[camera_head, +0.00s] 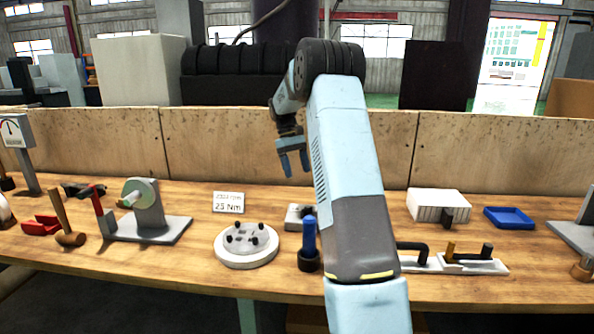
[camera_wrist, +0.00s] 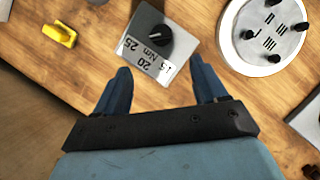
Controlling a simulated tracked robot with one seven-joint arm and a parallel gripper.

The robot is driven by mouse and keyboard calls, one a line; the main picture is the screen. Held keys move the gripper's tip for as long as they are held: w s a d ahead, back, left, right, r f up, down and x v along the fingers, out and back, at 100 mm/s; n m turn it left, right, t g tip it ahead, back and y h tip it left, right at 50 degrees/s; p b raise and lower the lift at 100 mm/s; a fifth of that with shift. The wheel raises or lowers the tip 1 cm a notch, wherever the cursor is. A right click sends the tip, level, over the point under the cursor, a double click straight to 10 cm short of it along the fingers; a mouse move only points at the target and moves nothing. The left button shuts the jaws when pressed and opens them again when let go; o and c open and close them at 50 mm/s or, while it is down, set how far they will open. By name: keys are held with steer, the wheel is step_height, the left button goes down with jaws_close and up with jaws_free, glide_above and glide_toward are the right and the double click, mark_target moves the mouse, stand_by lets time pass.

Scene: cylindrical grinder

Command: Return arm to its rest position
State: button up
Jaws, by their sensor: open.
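My arm (camera_head: 345,150) rises from the bottom of the head view and bends over at the top, in front of the workbench. My gripper (camera_head: 293,165) hangs with its blue fingers pointing down above the bench. In the wrist view my gripper (camera_wrist: 162,90) shows two blue fingers spread apart with nothing between them. A grey box with a black knob (camera_wrist: 157,38), marked 20, 25 and Nm, lies on the bench beyond the fingertips. Its whole height above the bench cannot be told exactly.
On the wooden bench (camera_head: 290,285) stand a round white plate with black pegs (camera_head: 247,243), a grinder-like fixture (camera_head: 147,205), a mallet (camera_head: 68,220), a 25 Nm sign (camera_head: 228,202), a blue-handled tool (camera_head: 309,240), a white block (camera_head: 438,205) and a blue tray (camera_head: 509,217). A low wooden wall (camera_head: 220,145) runs behind.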

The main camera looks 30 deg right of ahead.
steer(key=s+a+r+t, duration=0.5)
steer(key=s+a+r, duration=0.95)
steer(key=s, duration=0.45)
steer(key=s+a+f+m+t, duration=0.1)
steer(key=s+a+t, duration=0.1)
steer(key=s, duration=0.8)
steer(key=s+a+f+m+t, duration=0.1)
steer(key=s+a, duration=0.4)
steer(key=s, duration=0.6)
steer(key=shift+f+t+y, duration=0.4)
steer(key=shift+f+t, duration=0.15)
steer(key=shift+t, duration=0.55)
